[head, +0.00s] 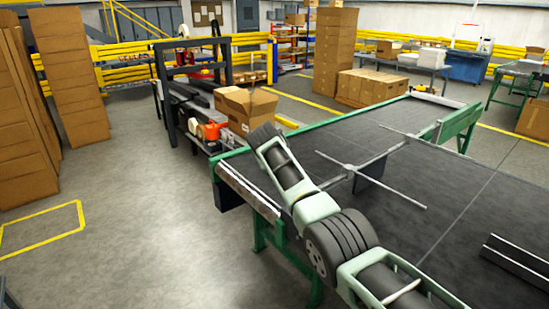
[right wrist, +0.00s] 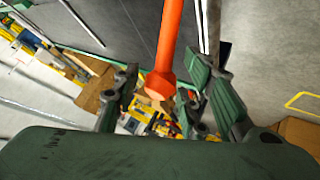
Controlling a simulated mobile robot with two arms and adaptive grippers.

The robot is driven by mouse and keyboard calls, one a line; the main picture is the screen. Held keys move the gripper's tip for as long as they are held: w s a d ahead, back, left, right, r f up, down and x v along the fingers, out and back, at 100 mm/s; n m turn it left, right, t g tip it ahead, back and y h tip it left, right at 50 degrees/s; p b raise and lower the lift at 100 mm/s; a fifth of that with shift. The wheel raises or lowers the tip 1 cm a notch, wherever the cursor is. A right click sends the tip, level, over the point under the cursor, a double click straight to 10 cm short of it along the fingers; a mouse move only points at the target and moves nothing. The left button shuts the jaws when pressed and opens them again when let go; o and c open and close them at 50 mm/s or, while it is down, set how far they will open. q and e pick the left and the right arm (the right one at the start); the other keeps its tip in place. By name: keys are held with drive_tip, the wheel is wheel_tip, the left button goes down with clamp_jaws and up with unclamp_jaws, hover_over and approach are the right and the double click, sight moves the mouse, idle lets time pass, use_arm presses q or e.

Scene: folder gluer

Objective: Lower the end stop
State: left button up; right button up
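The machine's dark conveyor bed (head: 440,150) has a green frame and runs across the right of the head view. A pale worn rail (head: 248,190) lies along its left end; I cannot tell whether it is the end stop. My right arm reaches over this end, and its gripper is hidden in the head view. In the right wrist view, my right gripper (right wrist: 165,90) has its fingers apart. An orange-red rod with a thicker end (right wrist: 161,82) shows between them, with gaps on both sides. My left gripper is not in view.
A thin metal cross bar (head: 350,168) stands over the bed. Box stacks (head: 75,75) stand at the left. The grey floor there is clear.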

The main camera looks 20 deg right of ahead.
drive_tip(key=v, duration=1)
drive_tip(key=shift+s, duration=0.25)
drive_tip(key=shift+f, duration=0.15)
